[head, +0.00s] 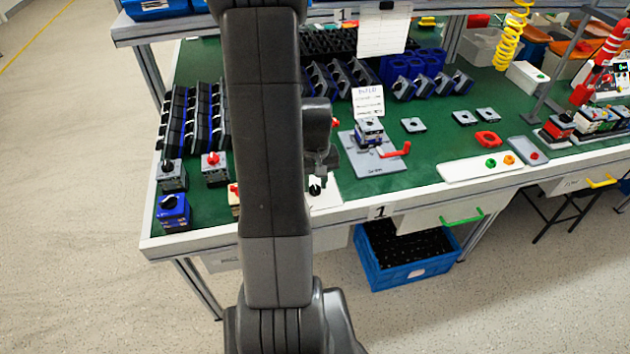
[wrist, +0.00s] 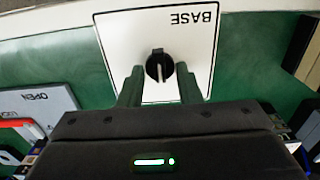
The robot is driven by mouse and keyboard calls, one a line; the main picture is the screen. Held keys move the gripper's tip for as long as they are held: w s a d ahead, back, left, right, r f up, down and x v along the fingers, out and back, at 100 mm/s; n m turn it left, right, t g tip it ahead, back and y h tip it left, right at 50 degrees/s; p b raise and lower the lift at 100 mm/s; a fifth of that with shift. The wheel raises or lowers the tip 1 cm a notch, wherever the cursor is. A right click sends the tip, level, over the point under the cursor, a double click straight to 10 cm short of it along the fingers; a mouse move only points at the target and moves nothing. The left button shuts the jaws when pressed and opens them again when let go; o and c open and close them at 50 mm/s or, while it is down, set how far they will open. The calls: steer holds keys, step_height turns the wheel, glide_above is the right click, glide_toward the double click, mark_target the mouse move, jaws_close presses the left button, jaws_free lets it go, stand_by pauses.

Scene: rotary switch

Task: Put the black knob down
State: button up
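The black knob (wrist: 159,66) with a pale pointer line rests on a white plate marked BASE (wrist: 190,50). In the head view the knob (head: 315,189) shows at the front of the green table, just below my gripper (head: 321,178). In the wrist view my gripper (wrist: 159,80) has its two fingers apart, one on each side of the knob, with a narrow gap at each side. The gripper is open. The white plate (head: 328,197) is partly hidden behind my arm in the head view.
Switch boxes with black and red knobs (head: 213,168) stand at the left front corner. A grey fixture plate (head: 372,160) with a red handle lies to the right. A white tray (head: 480,168) is further right. Racks (head: 195,115) stand at the back left.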

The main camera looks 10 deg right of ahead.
mark_target(315, 186)
step_height(315, 186, up, 12)
steer(key=shift+r+p, duration=0.15)
steer(key=shift+p, duration=0.3)
